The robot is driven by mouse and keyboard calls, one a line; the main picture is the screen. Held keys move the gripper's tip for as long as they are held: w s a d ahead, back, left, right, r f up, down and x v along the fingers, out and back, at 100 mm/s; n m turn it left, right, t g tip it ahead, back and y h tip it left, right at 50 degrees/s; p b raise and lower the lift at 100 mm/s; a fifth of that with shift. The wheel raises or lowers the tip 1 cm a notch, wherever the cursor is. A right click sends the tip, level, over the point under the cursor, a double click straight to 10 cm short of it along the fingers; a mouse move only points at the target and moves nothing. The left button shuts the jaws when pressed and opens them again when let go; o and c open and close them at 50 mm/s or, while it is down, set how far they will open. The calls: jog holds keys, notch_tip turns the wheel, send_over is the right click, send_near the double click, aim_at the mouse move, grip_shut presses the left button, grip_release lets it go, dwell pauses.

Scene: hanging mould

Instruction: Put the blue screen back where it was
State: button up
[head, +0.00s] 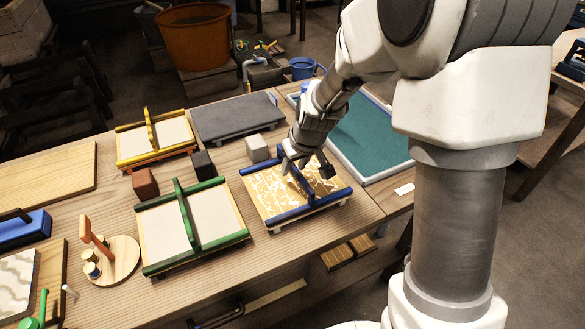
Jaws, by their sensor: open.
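My gripper (307,172) is open above the screen, close to the handle's far part. The fingers and wrist hide part of the handle and the back edge. I cannot tell whether the fingers touch the handle.
The green-handled screen (160,232) lies to the left, the yellow-handled screen (172,134) behind it. A grey slab (235,117) lies at the back. A teal, white-framed tray (365,138) lies at the right.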

jog(key=p+v, duration=0.1)
jog(key=v, duration=0.8)
jog(key=shift+s+r, duration=0.1)
jog(key=shift+r, duration=0.05)
jog(key=s+d+r+m, duration=0.1)
jog(key=s+d+r, duration=0.2)
jog(key=s, duration=0.4)
jog(key=s+d+r+m+t+h, duration=0.1)
jog(key=s+d+r+m, duration=0.1)
jog(key=s+r, duration=0.2)
jog(key=s+d+r+m, duration=0.1)
jog(key=s+d+r, duration=0.2)
jog(key=s, duration=0.7)
jog(key=shift+d+r+m+h, duration=0.3)
jog(key=shift+r+h, duration=0.1)
jog(key=shift+r, duration=0.45)
notch_tip(320, 180, up, 9)
jog(key=p, duration=0.9)
jog(key=shift+f, duration=0.2)
jog(key=shift+f, duration=0.1)
jog(key=shift+a, duration=0.1)
